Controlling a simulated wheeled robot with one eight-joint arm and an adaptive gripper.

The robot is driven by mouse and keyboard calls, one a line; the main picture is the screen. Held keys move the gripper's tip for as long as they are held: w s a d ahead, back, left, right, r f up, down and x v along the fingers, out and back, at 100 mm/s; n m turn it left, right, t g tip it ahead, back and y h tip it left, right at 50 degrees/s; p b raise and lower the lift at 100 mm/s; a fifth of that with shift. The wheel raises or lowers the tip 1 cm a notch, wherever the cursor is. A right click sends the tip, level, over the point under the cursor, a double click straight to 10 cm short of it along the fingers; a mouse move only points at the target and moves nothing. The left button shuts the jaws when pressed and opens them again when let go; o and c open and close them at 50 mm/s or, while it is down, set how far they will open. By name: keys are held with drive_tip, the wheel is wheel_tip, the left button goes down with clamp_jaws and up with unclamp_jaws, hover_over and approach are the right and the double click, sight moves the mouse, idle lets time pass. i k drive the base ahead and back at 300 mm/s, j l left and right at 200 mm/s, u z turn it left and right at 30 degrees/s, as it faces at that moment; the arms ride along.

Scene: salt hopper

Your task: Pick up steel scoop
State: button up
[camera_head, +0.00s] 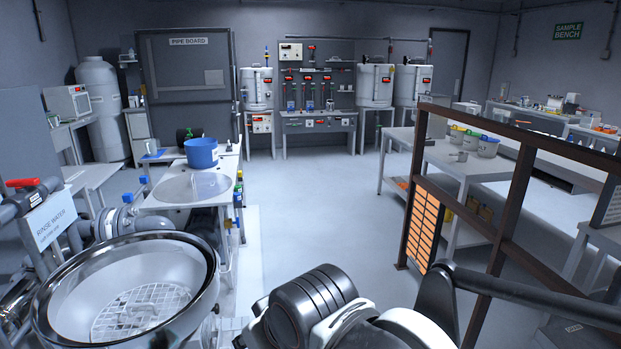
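A small grey metal item that looks like the steel scoop (460,156) lies on the light-topped table (440,158) at the right, in front of several small buckets. It is far off and small, so its handle is hard to make out. My arm's dark and white links show at the bottom middle and bottom right. My gripper's fingers do not show, so I cannot see whether it holds anything. The scoop stands well apart from my arm.
A brown railing with an orange grille (424,224) stands between me and the right table. A steel hopper bowl (190,240) with a grid is at the lower left. A blue pot (201,153) stands on the left bench. The middle floor (320,205) is clear.

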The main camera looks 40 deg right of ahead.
sight(463, 157)
drive_tip(key=i+l+z, duration=0.35)
drive_tip(key=l, duration=0.2)
drive_tip(key=i+l+z, duration=0.7)
drive_tip(key=i, duration=0.35)
drive_tip(key=i+z, duration=0.1)
drive_tip(key=i, duration=1.45)
drive_tip(key=i+z, duration=0.15)
drive_tip(key=i, duration=0.6)
drive_tip(key=i+j, duration=0.1)
drive_tip(key=i, duration=0.7)
drive_tip(key=i+j+z, duration=0.15)
drive_tip(key=i, duration=0.6)
drive_tip(key=i+l+z, duration=0.1)
drive_tip(key=i+z, duration=0.15)
drive_tip(key=z, duration=0.2)
drive_tip(key=i+z, duration=0.25)
drive_tip(key=z, duration=0.25)
drive_tip(key=i+j+z, duration=0.1)
drive_tip(key=i+z, duration=0.15)
drive_tip(key=z, duration=0.2)
drive_tip(key=i+j+z, duration=0.15)
drive_tip(key=z, duration=0.35)
drive_tip(key=i+j+z, duration=0.1)
drive_tip(key=i+z, duration=0.3)
drive_tip(key=i+j+z, duration=0.15)
drive_tip(key=z, duration=0.25)
drive_tip(key=i+j+z, duration=0.25)
drive_tip(key=z, duration=0.15)
